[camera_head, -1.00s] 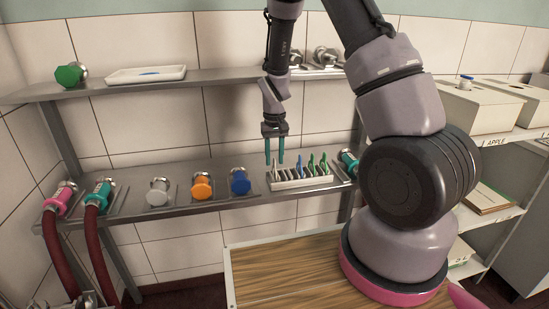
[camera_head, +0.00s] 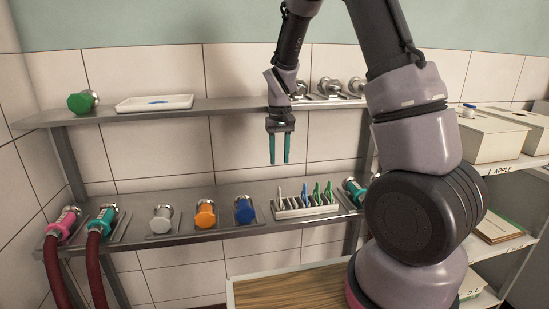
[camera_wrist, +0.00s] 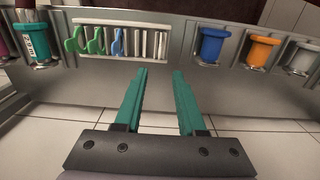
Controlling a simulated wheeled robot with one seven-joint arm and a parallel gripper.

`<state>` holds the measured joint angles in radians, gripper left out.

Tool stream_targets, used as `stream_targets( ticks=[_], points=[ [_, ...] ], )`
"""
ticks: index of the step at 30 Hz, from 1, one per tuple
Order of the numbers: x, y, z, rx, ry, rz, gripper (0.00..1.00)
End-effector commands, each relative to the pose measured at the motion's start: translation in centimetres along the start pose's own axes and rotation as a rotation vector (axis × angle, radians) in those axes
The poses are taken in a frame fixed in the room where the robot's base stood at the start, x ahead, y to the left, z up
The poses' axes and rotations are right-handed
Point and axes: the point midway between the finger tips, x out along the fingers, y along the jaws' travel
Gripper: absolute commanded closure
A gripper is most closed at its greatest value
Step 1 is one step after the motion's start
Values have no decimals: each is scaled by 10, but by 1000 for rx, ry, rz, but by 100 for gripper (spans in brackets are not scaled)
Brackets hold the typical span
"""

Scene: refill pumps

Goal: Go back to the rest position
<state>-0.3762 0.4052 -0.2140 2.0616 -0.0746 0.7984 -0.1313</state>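My gripper (camera_head: 279,148) hangs with its teal fingers pointing down, above the lower shelf and in front of the tiled wall. Its fingers stand apart with nothing between them. In the wrist view, my gripper (camera_wrist: 160,75) also shows empty. Below it on the lower shelf is a white rack (camera_head: 305,210) holding several upright pieces in green, blue and pale tones; the rack also shows in the wrist view (camera_wrist: 125,25). The gripper is apart from the rack and the shelf.
Grey (camera_head: 161,219), orange (camera_head: 205,214) and blue (camera_head: 244,210) capped fittings stand on the lower shelf (camera_head: 150,238). Pink (camera_head: 65,224) and teal (camera_head: 104,221) hose couplings lie at left. The upper shelf (camera_head: 225,107) holds a green-capped fitting (camera_head: 83,101) and white tray (camera_head: 154,103). White boxes (camera_head: 488,137) stand right.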

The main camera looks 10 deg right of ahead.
Motion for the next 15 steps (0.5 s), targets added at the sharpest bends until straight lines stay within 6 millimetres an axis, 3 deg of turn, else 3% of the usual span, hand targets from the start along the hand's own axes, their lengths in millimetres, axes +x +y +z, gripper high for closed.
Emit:
stream_targets(
  ticks=[5,8,15],
  points=[
    [-30,5,7,31,40,-33,61],
    [-66,12,19,69,90,-73,61],
    [-155,32,71,169,234,-173,61]
  ],
)
